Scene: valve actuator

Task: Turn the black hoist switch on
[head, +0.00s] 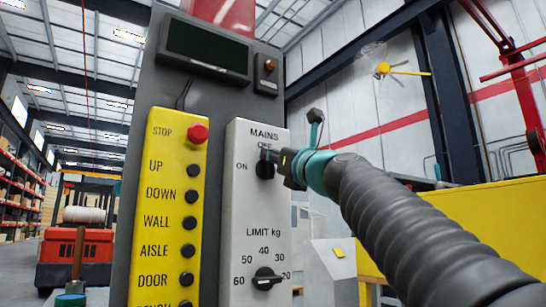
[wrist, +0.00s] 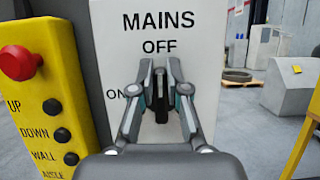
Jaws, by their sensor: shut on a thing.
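The black hoist switch (head: 264,170) is a rotary knob on a light grey panel (head: 240,205), under the word MAINS, with OFF above it and ON to its left. My gripper (head: 275,158) reaches it from the right in the head view. In the wrist view, my gripper (wrist: 160,88) has its two fingers closed on either side of the black switch (wrist: 161,108). The switch handle looks upright there, in line with OFF. The fingers hide part of the knob and part of the word ON.
A LIMIT kg dial (head: 266,279) sits lower on the same panel. A yellow button panel (head: 165,215) with a red stop button (head: 197,133) stands close on the left. A dark display (head: 207,48) is above. A grey cabinet (head: 333,270) stands lower right.

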